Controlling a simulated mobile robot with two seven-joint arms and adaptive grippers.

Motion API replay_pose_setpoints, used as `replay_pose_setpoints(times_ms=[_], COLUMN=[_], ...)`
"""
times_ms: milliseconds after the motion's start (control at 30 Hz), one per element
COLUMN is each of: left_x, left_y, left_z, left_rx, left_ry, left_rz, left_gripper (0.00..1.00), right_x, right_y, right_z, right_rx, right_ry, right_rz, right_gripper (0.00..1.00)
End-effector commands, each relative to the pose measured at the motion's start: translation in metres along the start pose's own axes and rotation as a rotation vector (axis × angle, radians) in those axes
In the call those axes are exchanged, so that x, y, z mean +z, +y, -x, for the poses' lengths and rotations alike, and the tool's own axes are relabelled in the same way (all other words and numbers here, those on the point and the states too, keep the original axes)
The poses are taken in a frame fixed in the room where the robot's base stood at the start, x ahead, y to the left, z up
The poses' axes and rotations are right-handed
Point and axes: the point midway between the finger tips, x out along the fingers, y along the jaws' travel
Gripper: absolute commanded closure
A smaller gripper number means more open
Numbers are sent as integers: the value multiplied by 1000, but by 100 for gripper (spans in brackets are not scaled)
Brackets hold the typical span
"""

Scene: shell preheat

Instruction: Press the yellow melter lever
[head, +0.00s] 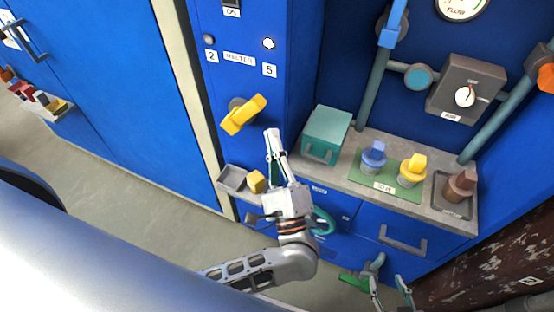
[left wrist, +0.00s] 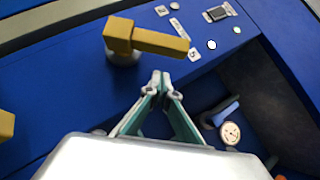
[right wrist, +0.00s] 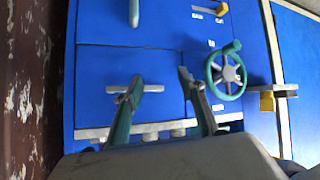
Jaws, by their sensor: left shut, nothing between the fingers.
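The yellow melter lever (head: 243,114) sticks out from the blue panel under the melter label (head: 239,59). It slants up to the right in the head view. My left gripper (head: 271,137) is shut and empty, a little below and right of the lever. In the left wrist view the lever (left wrist: 150,40) lies just beyond the shut fingertips (left wrist: 162,80), with a gap visible between them. My right gripper (head: 390,282) is low at the right in the head view. In the right wrist view its fingers (right wrist: 160,82) are wide apart with nothing between them.
A teal box (head: 327,135) stands on the counter right of my left gripper. A green mat (head: 385,188) holds a blue and a yellow knobbed piece. A grey tray (head: 232,178) and yellow block (head: 257,182) are below the lever. A teal handwheel (right wrist: 228,75) faces my right gripper.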

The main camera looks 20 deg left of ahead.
Motion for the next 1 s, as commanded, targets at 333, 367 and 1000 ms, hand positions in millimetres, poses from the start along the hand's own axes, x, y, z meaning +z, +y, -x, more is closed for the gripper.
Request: replay_pose_setpoints(times_ms=[333, 367, 1000], left_x=[27, 28, 25], left_y=[0, 0, 0], left_z=[-27, -27, -33], left_rx=[0, 0, 33], left_ry=[0, 0, 1], left_rz=[1, 0, 33], left_gripper=[100, 100, 100], right_x=[-11, -11, -2], right_y=[-1, -1, -3], right_z=[8, 8, 4], right_rx=[-4, -4, -5], right_ry=[5, 4, -3], right_rz=[-14, -14, -14], right_gripper=[60, 60, 60])
